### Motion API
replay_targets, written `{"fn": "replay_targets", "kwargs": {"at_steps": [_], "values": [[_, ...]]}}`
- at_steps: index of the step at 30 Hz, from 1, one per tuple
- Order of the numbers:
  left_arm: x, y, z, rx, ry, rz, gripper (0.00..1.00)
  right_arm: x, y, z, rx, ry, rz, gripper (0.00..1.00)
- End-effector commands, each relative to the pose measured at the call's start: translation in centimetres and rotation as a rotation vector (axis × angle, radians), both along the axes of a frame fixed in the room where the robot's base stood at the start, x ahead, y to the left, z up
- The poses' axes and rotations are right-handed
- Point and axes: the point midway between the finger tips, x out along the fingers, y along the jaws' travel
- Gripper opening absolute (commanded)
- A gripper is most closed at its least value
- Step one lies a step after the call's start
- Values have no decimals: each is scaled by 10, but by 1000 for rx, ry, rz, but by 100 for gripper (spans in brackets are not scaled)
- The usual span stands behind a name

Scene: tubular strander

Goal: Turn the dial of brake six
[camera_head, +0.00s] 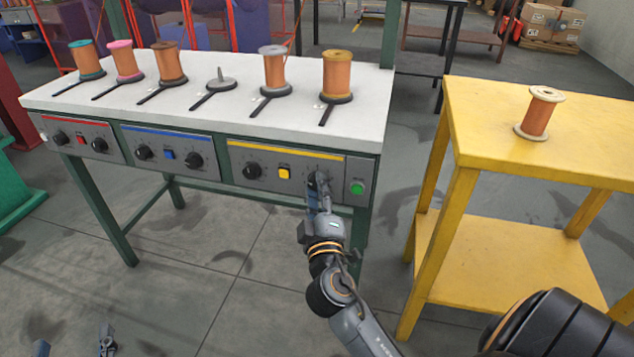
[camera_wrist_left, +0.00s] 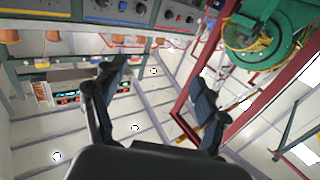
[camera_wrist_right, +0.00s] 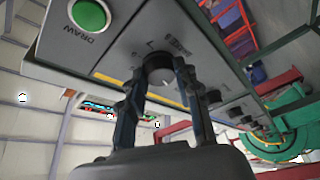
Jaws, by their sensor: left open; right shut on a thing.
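The grey panel with a yellow stripe (camera_head: 289,155) is at the right end of the white bench's front. It has a black dial (camera_head: 251,170) on the left, a yellow button (camera_head: 284,173) and a rightmost dial, which my right gripper (camera_head: 319,187) mostly hides. In the right wrist view this dial (camera_wrist_right: 158,67), black and round, sits between my two right fingertips, with printed marks around it. The right gripper is shut on it. My left gripper (camera_head: 75,345) is open and empty, low at the bottom left, away from the bench; its spread fingers (camera_wrist_left: 160,85) show in the left wrist view.
A green button (camera_head: 357,188) marked DRAW is right of the held dial. Panels with blue (camera_head: 168,152) and red (camera_head: 79,135) stripes lie left. Several spools stand on the bench top (camera_head: 205,120). A yellow table (camera_head: 590,130) with one spool (camera_head: 539,115) stands right.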

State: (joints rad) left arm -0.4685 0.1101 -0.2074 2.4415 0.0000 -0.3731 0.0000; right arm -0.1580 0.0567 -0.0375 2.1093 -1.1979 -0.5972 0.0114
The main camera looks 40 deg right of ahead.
Motion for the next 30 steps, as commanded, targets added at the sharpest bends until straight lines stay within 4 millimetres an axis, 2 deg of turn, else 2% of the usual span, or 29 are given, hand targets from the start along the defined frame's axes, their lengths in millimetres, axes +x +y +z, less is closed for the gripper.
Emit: {"fn": "replay_targets", "kwargs": {"at_steps": [6, 12, 19, 30], "values": [[-15, 13, -56, 81, 322, 21, 74, 0, 0, 4, -42, 50, 0, 1], [-35, 23, -89, 127, 519, 34, 74, 0, 0, 3, -67, 78, 1, 1], [-49, 29, -107, 152, 626, 41, 74, 0, 0, 2, -80, 93, 1, 1], [-52, 30, -110, 156, 646, 42, 74, 0, 0, 1, -83, 96, 0, 1]]}}
